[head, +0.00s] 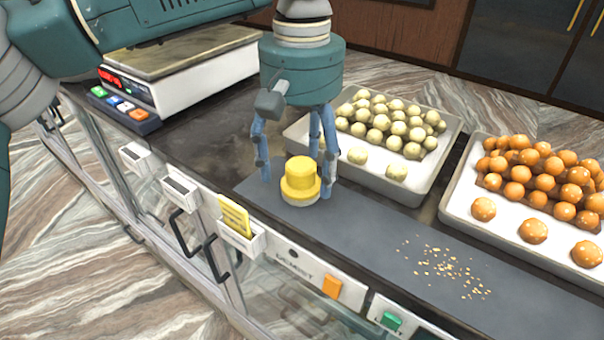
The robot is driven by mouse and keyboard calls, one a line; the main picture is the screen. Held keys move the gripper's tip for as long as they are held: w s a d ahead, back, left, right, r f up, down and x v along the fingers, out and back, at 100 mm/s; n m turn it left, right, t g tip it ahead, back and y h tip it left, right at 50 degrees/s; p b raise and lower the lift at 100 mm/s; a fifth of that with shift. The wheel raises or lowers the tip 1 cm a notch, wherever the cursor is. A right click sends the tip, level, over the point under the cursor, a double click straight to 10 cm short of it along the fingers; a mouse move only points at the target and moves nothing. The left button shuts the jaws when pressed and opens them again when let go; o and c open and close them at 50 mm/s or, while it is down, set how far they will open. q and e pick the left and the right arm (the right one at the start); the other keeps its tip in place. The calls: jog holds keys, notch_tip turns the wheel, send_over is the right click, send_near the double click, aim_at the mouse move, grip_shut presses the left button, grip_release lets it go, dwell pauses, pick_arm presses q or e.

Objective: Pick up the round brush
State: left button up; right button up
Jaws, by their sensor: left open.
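The round brush (301,180) has a stepped yellow body with a pale base. It stands on the dark grey mat (375,225) near the mat's left end. My left gripper (295,188) points down over the brush, its blue fingers open. One finger is to the left of the brush and others are at its right side and behind. I cannot tell whether any finger touches the brush. My right gripper is not in view.
A tray (432,183) of pale round sweets stands behind the brush. Another tray (480,222) of orange sweets is at right. Crumbs (445,270) lie on the mat. A weighing scale (185,75) stands at back left. A yellow card (234,215) sits at the front edge.

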pick_arm(q)
jog(key=shift+a+f, duration=0.1)
jog(key=shift+f, duration=0.65)
jog(key=c, duration=1.3)
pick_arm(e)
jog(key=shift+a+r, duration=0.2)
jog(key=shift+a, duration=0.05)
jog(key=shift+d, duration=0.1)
